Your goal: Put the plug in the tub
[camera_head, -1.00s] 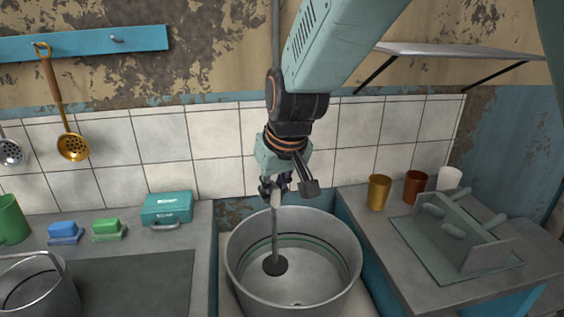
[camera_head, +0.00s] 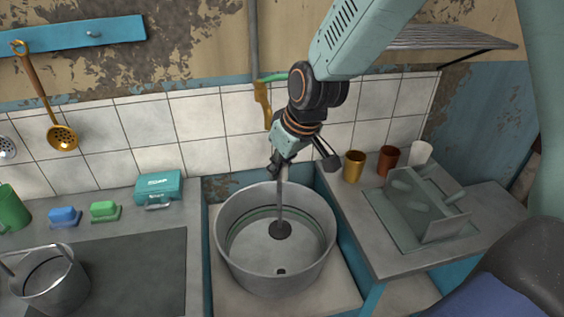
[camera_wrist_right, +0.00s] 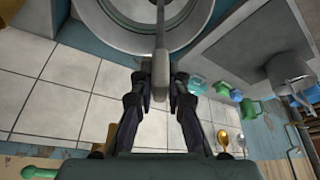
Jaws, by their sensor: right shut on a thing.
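My right gripper (camera_head: 280,170) is shut on the upper end of the plug's grey rod. The plug (camera_head: 280,231) has a dark round disc at its lower end and hangs nearly upright inside the tub's rim. The tub (camera_head: 224,245) is a round grey metal basin with a small dark drain hole (camera_head: 281,271) in its floor. The disc appears behind the hole, apart from it; its height above the floor is hard to tell. In the right wrist view, both fingers (camera_wrist_right: 160,82) pinch the rod's thick end, with the tub (camera_wrist_right: 203,22) beyond. My left gripper is not in view.
Left counter: metal pot (camera_head: 50,285), green mug (camera_head: 12,207), blue (camera_head: 64,216) and green (camera_head: 105,211) blocks, teal soap box (camera_head: 158,187). Right counter: several cups (camera_head: 354,166) and a grey rack (camera_head: 425,210). A pipe (camera_head: 254,45) runs down the wall behind the tub.

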